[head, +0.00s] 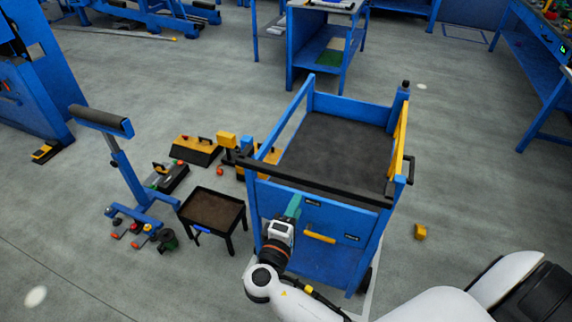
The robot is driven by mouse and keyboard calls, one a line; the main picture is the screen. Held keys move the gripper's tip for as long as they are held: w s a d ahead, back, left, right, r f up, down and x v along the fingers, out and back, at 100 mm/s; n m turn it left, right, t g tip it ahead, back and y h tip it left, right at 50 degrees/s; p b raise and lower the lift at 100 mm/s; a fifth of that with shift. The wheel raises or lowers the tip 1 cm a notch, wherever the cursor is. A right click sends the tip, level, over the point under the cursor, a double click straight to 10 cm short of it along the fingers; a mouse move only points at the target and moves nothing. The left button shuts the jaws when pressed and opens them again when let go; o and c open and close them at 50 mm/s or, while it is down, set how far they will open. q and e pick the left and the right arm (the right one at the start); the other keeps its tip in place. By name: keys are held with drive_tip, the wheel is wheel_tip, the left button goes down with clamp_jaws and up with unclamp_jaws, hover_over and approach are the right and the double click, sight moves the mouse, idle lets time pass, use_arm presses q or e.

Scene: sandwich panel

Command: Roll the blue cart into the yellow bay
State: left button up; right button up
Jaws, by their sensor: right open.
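The blue cart (340,228) stands upright in the middle of the head view, with a dark, empty-looking top tray (335,142). A black handle bar (318,187) runs across its near side, and a yellow pull (320,237) is on its front panel. My right gripper (293,206) is at the cart's near side, just below the left half of the bar. It is open; whether it touches the bar or panel I cannot tell. My left gripper is not in view. I cannot make out a yellow bay on the floor.
Left of the cart are a small black table (213,210), a blue stand (115,150) and several tools and boxes on the floor. A small yellow block (420,231) lies to the right. A blue workbench (325,45) stands behind. The floor right of the cart is mostly clear.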

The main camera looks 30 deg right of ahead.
sight(312, 176)
drive_tip(key=w+d, duration=0.1)
drive_tip(key=d+p, duration=0.1)
drive_tip(key=d, duration=0.1)
drive_tip(key=w+d, duration=0.1)
drive_tip(key=shift+w+d+r+p, duration=0.3)
drive_tip(key=shift+r, duration=0.1)
drive_tip(key=p+x, duration=0.1)
drive_tip(key=x, duration=0.4)
drive_tip(key=shift+w+d+f, duration=0.1)
drive_tip(key=shift+w+f, duration=0.05)
drive_tip(key=shift+w, duration=0.2)
drive_tip(key=shift+w+d+f+p, duration=0.1)
drive_tip(key=shift+w+d+p, duration=0.25)
drive_tip(key=shift+d, duration=0.15)
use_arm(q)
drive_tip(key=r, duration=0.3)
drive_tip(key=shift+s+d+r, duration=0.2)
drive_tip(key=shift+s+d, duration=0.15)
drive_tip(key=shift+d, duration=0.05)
use_arm(e)
clamp_jaws()
